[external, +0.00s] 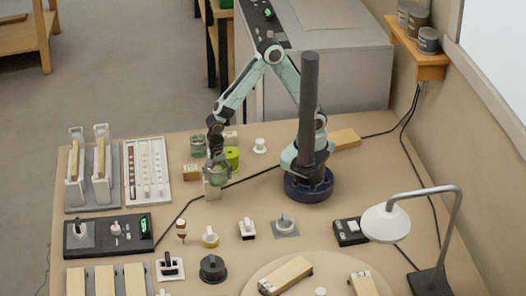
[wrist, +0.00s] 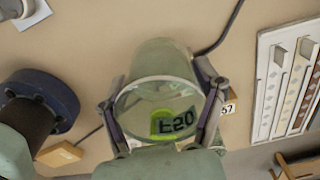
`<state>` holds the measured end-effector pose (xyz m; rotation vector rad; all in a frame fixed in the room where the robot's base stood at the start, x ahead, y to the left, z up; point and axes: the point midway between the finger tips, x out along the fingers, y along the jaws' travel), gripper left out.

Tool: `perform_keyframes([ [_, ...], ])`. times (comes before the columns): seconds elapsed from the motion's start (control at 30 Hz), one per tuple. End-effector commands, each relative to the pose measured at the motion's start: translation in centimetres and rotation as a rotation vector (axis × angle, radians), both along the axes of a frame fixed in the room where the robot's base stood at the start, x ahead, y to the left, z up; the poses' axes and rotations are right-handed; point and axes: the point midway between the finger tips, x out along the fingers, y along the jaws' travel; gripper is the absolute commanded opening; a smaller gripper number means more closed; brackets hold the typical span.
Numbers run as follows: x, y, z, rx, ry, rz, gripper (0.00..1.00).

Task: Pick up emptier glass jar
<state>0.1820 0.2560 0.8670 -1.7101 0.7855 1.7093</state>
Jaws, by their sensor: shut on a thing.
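My gripper (external: 217,162) reaches down at the left-middle of the bench. In the wrist view my gripper (wrist: 163,103) has a finger on each side of a clear greenish glass jar (wrist: 165,60) and is shut on it. The held jar also shows in the external view (external: 218,175), partly covered by the fingers. Dark lettering and a yellow-green patch show within the jar's rim in the wrist view. A second greenish glass jar (external: 197,146) stands behind and left of my gripper. I cannot tell whether the held jar touches the bench, nor how full either jar is.
A yellow-green container (external: 232,154) is close to the right of my gripper. A small labelled wooden block (external: 192,172) is close to its left. A white rack (external: 148,170) stands further left. Knobs and plugs, including a black round knob (external: 213,268), occupy the front.

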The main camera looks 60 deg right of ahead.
Motion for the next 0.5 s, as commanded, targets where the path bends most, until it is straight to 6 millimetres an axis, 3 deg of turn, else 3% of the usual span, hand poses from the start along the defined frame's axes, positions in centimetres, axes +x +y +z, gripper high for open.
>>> perform_keyframes([
  [0.5, -1.3, -1.8, 1.0, 0.001, 0.000, 0.001, 0.28],
])
